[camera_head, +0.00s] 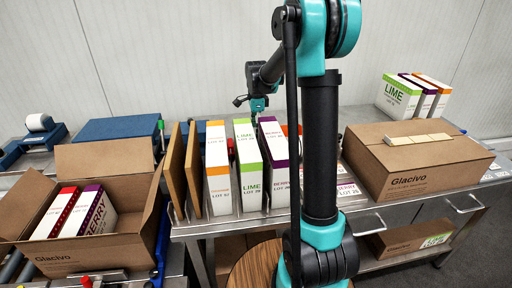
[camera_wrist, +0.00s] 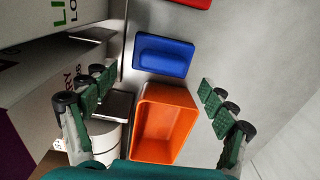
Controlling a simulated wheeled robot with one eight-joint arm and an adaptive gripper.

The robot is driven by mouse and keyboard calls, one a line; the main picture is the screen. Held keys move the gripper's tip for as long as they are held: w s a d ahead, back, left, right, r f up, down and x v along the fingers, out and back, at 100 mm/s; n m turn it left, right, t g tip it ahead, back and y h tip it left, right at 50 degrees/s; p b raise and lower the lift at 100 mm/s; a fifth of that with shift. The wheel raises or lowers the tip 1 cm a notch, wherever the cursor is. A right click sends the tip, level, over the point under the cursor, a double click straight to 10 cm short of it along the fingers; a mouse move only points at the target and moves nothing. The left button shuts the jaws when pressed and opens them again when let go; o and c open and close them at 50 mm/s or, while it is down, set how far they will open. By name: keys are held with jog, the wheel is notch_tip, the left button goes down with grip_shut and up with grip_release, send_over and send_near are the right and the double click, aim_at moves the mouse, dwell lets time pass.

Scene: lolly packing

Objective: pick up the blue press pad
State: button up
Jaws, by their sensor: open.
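The blue press pad (camera_wrist: 163,55) lies flat on the grey metal surface in the wrist view, with a raised bar along it. My gripper (camera_wrist: 157,92) is open and empty, with green-padded fingers spread wide at the left and right. The pad shows beyond the fingertips, in the gap between them and above the orange bin. In the head view my gripper (camera_head: 258,106) hangs behind the row of upright lolly boxes, and I cannot make out the pad there.
An orange open bin (camera_wrist: 165,120) stands right beside the pad. A red object (camera_wrist: 187,3) lies beyond it. Upright boxes, including a LIME box (camera_head: 249,165), stand close in front. A closed Glacivo carton (camera_head: 420,165) is at right, an open carton (camera_head: 110,250) at left.

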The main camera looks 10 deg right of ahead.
jog(key=shift+w+f, duration=0.15)
jog(key=shift+f, duration=1.65)
jog(key=c, duration=1.7)
jog(key=shift+c, duration=0.2)
jog(key=shift+r, duration=0.1)
notch_tip(320, 180, up, 20)
jog(key=o, duration=1)
jog(key=c, duration=0.3)
